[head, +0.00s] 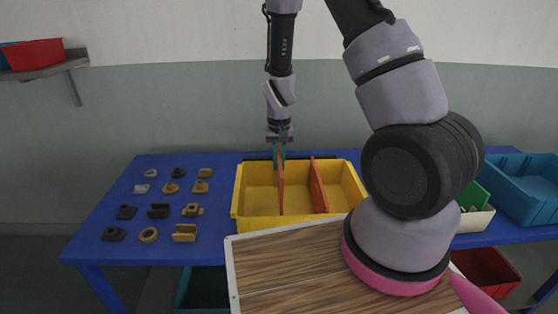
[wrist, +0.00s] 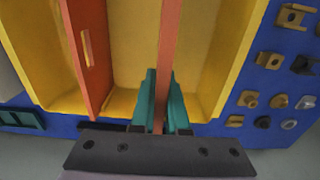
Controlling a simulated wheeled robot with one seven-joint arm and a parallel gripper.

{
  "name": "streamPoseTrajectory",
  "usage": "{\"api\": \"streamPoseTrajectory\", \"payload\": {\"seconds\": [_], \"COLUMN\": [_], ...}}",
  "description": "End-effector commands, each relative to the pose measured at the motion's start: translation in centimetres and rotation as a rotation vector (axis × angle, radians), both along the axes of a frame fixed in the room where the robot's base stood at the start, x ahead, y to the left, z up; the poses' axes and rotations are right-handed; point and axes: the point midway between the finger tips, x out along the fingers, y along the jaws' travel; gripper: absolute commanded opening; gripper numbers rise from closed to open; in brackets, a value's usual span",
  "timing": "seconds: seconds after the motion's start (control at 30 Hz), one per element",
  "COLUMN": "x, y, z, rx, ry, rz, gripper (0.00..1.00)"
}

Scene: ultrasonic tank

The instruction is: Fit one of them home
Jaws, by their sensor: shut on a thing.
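A yellow bin (head: 258,224) stands on the blue table and also fills much of the wrist view (wrist: 241,62). My gripper (head: 279,153) is above the bin's back edge, its teal fingers (wrist: 160,100) shut on an orange divider (head: 281,188). This held divider (wrist: 169,45) runs lengthwise through the bin, roughly upright. I cannot tell whether its lower edge is seated in a slot. A second orange divider (head: 319,186) stands in the bin to the right; in the wrist view it shows at left with an elongated hole (wrist: 80,60).
Several small brown, black and white parts (head: 158,210) lie in rows left of the bin. A wood-grain board (head: 290,270) is in front. Blue (head: 525,190) and white (head: 472,222) bins stand at right. A wall shelf (head: 40,68) holds a red bin.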

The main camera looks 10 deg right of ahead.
Motion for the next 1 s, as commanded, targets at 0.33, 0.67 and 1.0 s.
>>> {"api": "streamPoseTrajectory", "payload": {"seconds": [0.33,0.67,1.0], "x": [0.0,0.0,0.0], "y": [0.0,0.0,0.0], "z": [-1.3,-2.4,-3.6], "rx": [0.0,0.0,0.0], "ry": [0.0,0.0,0.0], "rz": [0.001,0.0,0.0], "gripper": [0.0,0.0,0.0]}}
